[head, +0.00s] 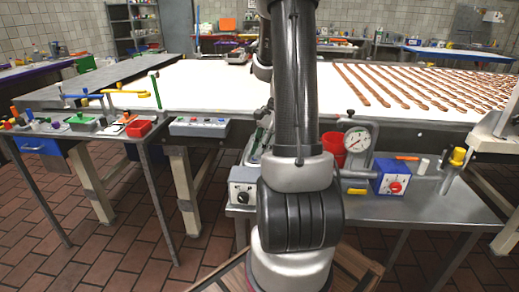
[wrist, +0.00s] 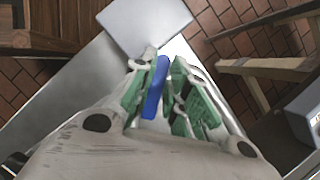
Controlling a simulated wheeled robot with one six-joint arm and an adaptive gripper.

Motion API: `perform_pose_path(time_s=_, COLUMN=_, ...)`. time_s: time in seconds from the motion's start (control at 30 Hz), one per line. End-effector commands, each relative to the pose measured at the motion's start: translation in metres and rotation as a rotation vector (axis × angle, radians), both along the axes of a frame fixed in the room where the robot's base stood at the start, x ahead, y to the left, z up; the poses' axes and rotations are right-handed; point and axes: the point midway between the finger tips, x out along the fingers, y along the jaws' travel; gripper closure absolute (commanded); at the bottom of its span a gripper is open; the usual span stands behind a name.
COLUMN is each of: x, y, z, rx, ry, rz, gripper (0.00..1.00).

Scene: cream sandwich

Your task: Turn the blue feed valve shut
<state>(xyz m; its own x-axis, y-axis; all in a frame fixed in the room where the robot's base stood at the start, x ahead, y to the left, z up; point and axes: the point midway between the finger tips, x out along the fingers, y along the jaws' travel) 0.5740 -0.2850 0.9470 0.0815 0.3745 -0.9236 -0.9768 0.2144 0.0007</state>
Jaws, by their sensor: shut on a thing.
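In the wrist view, a blue bar-like handle (wrist: 156,88), which looks like the blue feed valve's handle, stands between the green-padded fingers of my gripper (wrist: 160,80). The fingers are closed on it from both sides. The lower end of the handle and whatever it is mounted on are hidden by the fingers. In the head view my arm covers the middle of the picture, and neither my gripper nor the held handle can be made out there.
A grey box (wrist: 145,22) lies just beyond the fingertips. In the head view, a gauge (head: 357,140), a red cup (head: 333,148) and a blue box with a red knob (head: 392,178) stand right of my arm. A side table with coloured levers is at left.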

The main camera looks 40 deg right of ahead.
Motion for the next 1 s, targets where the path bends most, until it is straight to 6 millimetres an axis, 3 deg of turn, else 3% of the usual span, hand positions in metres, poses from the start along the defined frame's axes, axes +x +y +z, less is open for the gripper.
perform_pose_path(time_s=0.6, x=-0.022, y=-0.002, z=0.0, rx=-0.001, ry=-0.001, rz=0.582, gripper=1.0)
perform_pose_path(time_s=1.0, x=-0.031, y=-0.007, z=0.0, rx=-0.002, ry=-0.001, rz=0.86, gripper=1.0)
